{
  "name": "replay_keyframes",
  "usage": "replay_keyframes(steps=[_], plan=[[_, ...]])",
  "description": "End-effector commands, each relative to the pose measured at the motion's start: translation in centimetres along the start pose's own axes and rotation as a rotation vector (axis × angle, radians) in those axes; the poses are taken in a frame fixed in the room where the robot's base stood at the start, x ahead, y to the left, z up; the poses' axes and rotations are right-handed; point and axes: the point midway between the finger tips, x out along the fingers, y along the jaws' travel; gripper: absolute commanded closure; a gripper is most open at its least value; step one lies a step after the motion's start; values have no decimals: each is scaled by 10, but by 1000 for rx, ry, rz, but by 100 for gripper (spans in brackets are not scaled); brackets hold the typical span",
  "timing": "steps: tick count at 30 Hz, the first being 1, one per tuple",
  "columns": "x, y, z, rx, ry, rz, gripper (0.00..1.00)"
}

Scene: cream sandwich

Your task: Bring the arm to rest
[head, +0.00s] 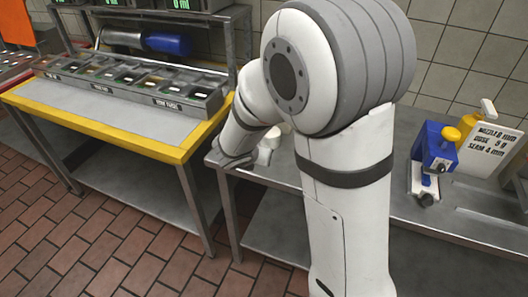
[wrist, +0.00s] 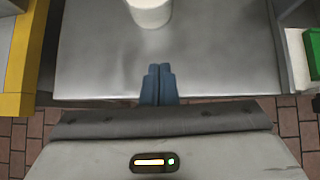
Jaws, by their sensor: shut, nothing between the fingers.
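My gripper (wrist: 159,71) shows in the wrist view with its two blue-grey fingers pressed together and nothing between them. It is over the front part of a grey metal table (wrist: 95,60). A white round object (wrist: 150,12) stands on that table beyond the fingertips, apart from them. In the head view my white arm fills the middle and hides part of the metal table (head: 405,125). The fingers cannot be made out there. A small white object (head: 268,150) shows beside my arm on the table.
A yellow-edged table (head: 120,142) with a grey rack of ingredient bins (head: 130,88) stands at the left. A blue device with a yellow knob (head: 432,150) and a white sign (head: 490,143) stand at the right. The brick-tile floor (head: 110,240) is clear in front.

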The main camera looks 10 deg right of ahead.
Motion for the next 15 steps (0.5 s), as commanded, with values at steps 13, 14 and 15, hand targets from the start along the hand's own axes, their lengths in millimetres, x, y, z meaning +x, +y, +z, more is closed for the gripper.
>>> replay_keyframes(steps=[13, 14, 15], plan=[[-39, -1, 0, 1, 1, -2, 100], [-39, -1, 0, 1, 1, -2, 100], [-40, -4, 2, 23, 2, -8, 100]])
